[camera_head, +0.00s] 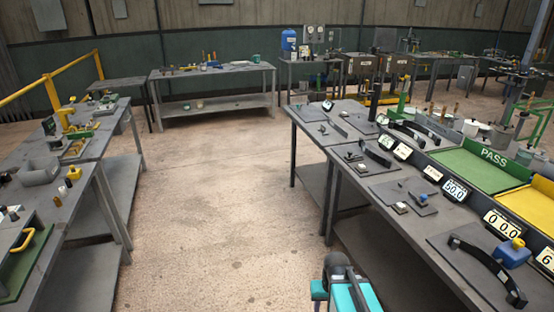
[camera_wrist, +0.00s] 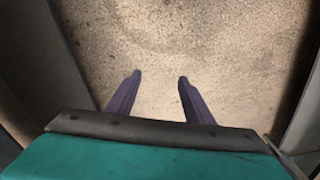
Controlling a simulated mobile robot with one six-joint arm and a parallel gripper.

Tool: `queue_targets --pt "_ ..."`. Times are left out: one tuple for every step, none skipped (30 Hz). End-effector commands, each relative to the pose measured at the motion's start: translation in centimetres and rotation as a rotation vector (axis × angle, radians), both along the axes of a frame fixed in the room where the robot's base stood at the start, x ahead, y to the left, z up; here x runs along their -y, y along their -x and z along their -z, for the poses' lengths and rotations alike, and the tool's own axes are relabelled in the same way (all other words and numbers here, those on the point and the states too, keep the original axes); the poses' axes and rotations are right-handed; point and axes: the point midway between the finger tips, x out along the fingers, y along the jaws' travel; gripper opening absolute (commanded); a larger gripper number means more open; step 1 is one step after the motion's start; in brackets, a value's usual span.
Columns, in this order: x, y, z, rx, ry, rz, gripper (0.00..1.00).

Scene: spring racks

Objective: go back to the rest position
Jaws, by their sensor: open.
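My gripper (camera_wrist: 160,78) shows in the wrist view as two purple fingers standing well apart, open and with nothing between them. Bare speckled floor lies beneath the fingers. In the head view, a teal and dark grey part of my own arm shows at the bottom edge, right of the middle, over the floor beside the right-hand bench. The fingers cannot be seen in the head view.
A long grey bench (camera_head: 395,215) on the right carries displays, black handles, a green PASS tray (camera_head: 470,168) and a yellow tray (camera_head: 530,208). Cluttered benches (camera_head: 85,190) line the left. Another bench (camera_head: 215,105) stands at the back. The floor aisle (camera_head: 215,200) between is clear.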

Motion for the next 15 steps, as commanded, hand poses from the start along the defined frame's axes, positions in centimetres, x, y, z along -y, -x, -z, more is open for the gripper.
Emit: queue_targets --pt "-0.1 0.6 1.0 -0.011 0.001 -0.002 0.47" --pt "-0.1 0.9 1.5 -0.019 0.001 -0.001 0.47" --pt "0.0 1.2 2.2 -0.028 0.0 0.0 0.47" --pt "0.0 1.5 2.6 -0.035 0.0 -0.001 0.47" --pt "0.0 1.9 3.2 -0.043 0.0 -0.001 0.47" --pt "0.0 2.3 3.9 -0.054 0.0 -0.001 0.47" --pt "0.0 2.7 4.4 -0.062 0.0 -0.001 0.47" --pt "0.0 3.1 5.0 -0.071 0.0 -0.001 0.47" --pt "0.0 3.6 5.8 -0.083 0.0 -0.001 0.47" --pt "0.0 4.1 6.4 -0.093 0.0 -0.001 0.47" --pt "0.0 4.6 7.1 -0.103 0.0 -0.002 0.47" --pt "0.0 5.2 8.0 -0.117 0.0 -0.002 0.47" --pt "0.0 5.8 8.8 -0.13 0.0 -0.002 0.47" --pt "0.0 6.4 9.5 -0.142 0.0 -0.002 0.47" --pt "0.0 7.3 10.7 -0.16 0.0 -0.003 0.47"
